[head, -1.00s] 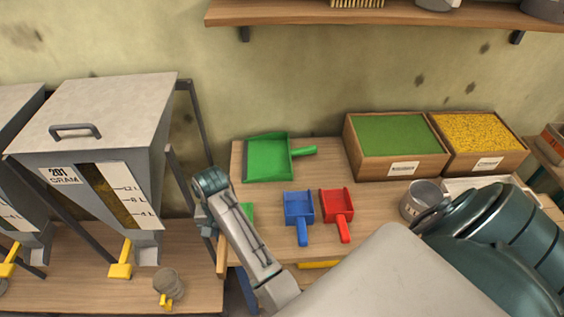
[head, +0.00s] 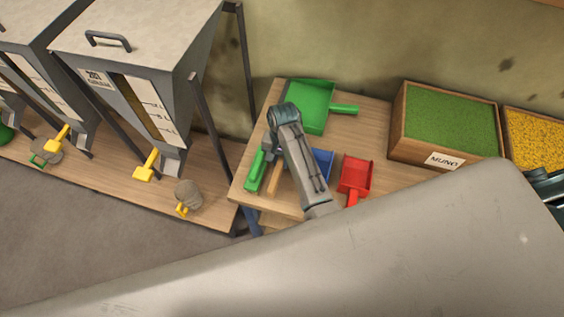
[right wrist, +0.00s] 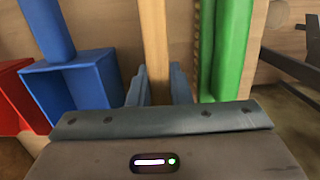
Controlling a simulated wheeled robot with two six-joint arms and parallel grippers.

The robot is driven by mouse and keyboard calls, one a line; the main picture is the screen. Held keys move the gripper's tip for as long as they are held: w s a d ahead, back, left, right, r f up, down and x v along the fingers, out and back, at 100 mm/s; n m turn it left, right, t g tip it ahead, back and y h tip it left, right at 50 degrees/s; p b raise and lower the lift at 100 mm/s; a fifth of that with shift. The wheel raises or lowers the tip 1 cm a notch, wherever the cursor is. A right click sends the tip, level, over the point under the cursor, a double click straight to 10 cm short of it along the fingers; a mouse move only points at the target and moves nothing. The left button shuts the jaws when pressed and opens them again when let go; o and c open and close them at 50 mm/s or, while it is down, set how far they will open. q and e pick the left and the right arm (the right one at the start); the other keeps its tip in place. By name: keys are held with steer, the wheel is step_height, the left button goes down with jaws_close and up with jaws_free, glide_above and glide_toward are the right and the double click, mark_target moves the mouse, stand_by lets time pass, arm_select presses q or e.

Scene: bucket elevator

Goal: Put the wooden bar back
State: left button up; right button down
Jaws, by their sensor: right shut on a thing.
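The wooden bar (head: 274,180) is a plain, narrow tan stick. My right gripper (head: 268,148) is shut on it, above the left part of the table. In the right wrist view the bar (right wrist: 155,45) stands between the two fingers (right wrist: 158,88) and runs away from them. In the head view it shows below the gripper, between a small green tool and a blue scoop. I cannot tell whether the bar touches the tabletop. My left gripper is not in view.
A green tool (head: 255,170), blue scoop (head: 322,165) and red scoop (head: 356,175) lie close by. A large green dustpan (head: 310,105) is behind. A crate of green grain (head: 398,140) stands right. Grey hoppers (head: 135,75) stand left.

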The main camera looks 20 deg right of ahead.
mark_target(282, 165)
steer(key=f, duration=0.3)
steer(key=shift+d+f+p, duration=0.1)
steer(key=shift+d+p, duration=0.25)
steer(key=shift+a, duration=0.2)
steer(key=shift+f, duration=0.1)
steer(key=c, duration=1.3)
jaws_free()
steer(key=shift+r, duration=0.4)
steer(key=r+b, duration=0.1)
steer(key=r, duration=0.1)
steer(key=r+b, duration=0.1)
steer(key=r, duration=0.2)
steer(key=w+r+b, duration=0.1)
steer(key=r, duration=0.2)
steer(key=shift+d+r+b, duration=0.25)
steer(key=shift+d+b, duration=0.05)
steer(key=shift+r+p, duration=0.75)
steer(key=shift+r, duration=0.2)
steer(key=shift+w+d+r+p, duration=0.1)
steer(key=shift+d+r+p, duration=0.05)
steer(key=shift+r+p, duration=0.35)
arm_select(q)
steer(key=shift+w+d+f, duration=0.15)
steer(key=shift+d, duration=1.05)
